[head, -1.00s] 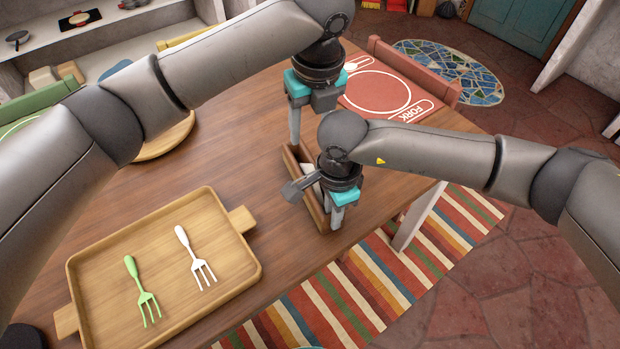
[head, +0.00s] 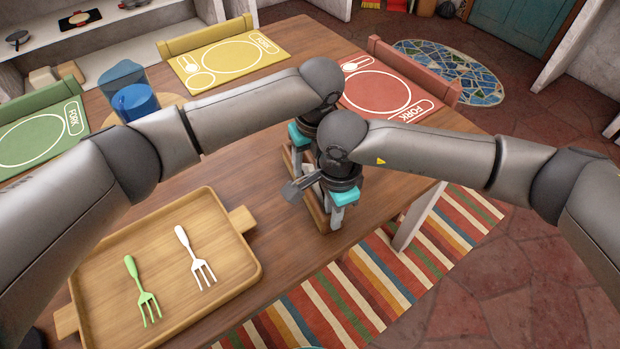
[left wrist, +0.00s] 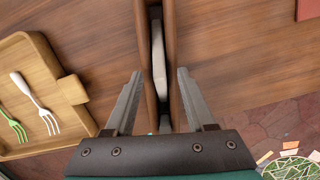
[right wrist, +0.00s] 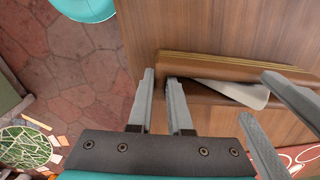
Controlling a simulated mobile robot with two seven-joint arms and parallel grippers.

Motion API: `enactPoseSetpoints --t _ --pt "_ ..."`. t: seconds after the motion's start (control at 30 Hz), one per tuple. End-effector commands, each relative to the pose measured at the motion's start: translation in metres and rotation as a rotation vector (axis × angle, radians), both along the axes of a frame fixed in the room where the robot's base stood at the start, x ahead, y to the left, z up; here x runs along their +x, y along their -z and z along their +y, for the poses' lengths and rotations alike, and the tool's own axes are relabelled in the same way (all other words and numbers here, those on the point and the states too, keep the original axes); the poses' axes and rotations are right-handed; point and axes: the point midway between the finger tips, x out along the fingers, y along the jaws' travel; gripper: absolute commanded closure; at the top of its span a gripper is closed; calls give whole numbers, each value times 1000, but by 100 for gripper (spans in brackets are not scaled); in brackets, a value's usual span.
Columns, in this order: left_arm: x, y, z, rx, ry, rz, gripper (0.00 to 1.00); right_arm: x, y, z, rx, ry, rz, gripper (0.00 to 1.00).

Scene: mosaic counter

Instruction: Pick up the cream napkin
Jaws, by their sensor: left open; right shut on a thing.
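The cream napkin (left wrist: 158,50) stands on edge as a pale strip between the two walls of a narrow brown wooden holder (left wrist: 171,45). In the right wrist view the napkin (right wrist: 232,93) sticks out of the holder (right wrist: 215,66) as a pale wedge. My left gripper (left wrist: 159,74) is open above the holder, with one finger to each side of it. My right gripper (right wrist: 160,76) is shut on the holder near one end. In the head view both grippers hide most of the holder (head: 313,205), and the napkin is hard to make out.
A wooden tray (head: 254,262) with a green fork (head: 142,288) and a white fork (head: 195,256) lies to the left. A blue cup (head: 136,103), a yellow placemat (head: 228,62) and a red placemat (head: 388,96) are farther back. The table's edge is close to the holder's right.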

Motion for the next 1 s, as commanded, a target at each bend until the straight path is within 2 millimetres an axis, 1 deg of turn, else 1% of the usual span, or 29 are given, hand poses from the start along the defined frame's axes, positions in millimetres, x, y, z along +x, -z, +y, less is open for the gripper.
enactPoseSetpoints --t 0.07,0.5,0.57,1.0 --pt "0 0 0 0 0 0 45 0 0 0 1 0 -2 100" --pt "0 0 0 0 0 1 94 0 0 0 1 0 -2 100" --pt "0 0 0 0 0 1 100 0 0 0 1 0 -2 100" --pt "0 -1 0 0 -1 1 100 0 0 0 1 0 -2 100"
